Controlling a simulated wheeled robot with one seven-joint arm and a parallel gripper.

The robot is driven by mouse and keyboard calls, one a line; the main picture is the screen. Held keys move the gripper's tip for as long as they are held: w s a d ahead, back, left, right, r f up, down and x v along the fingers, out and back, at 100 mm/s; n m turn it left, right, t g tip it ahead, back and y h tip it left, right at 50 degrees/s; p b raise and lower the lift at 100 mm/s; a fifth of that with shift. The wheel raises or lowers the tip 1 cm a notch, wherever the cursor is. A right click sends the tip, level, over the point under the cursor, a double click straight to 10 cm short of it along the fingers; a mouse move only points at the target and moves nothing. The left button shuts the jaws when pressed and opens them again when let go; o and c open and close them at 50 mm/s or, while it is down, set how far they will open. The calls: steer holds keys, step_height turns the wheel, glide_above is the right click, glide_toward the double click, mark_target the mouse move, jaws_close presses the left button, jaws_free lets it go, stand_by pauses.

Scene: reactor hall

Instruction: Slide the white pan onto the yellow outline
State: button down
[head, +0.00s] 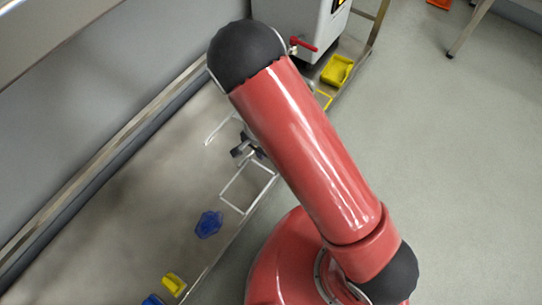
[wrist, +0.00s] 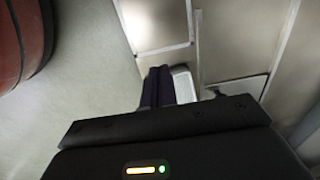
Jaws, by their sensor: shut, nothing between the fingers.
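My gripper (head: 243,150) is low over the bench in the head view, partly hidden behind my red arm. In the wrist view its dark fingers (wrist: 157,87) are together with nothing between them. A small white piece, apparently the white pan (wrist: 183,84), shows right beside the fingers in the wrist view. I cannot tell whether they touch. The pan is not clearly visible in the head view, where my arm covers that area. Part of a yellow outline (head: 324,99) shows on the bench just right of my arm; the rest is hidden.
White outlines (head: 247,210) are marked on the metal bench (head: 150,190). A blue dish (head: 209,224) and a small yellow dish (head: 174,284) lie toward the lower left. A yellow tray (head: 337,69) stands beside a grey machine (head: 290,22) at the bench's far end. A wall runs along the left.

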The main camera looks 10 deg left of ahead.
mark_target(268, 161)
step_height(268, 161, down, 10)
steer(key=b, duration=0.2)
steer(key=shift+b, duration=0.35)
steer(key=shift+w+d+r, duration=0.15)
steer(key=shift+w+d, duration=0.1)
steer(key=shift+w, duration=0.4)
steer(key=shift+w+d+r, duration=0.1)
steer(key=shift+w+d, duration=0.15)
steer(key=shift+w, duration=0.35)
steer(key=shift+w+d, duration=0.25)
steer(key=shift+w, duration=0.35)
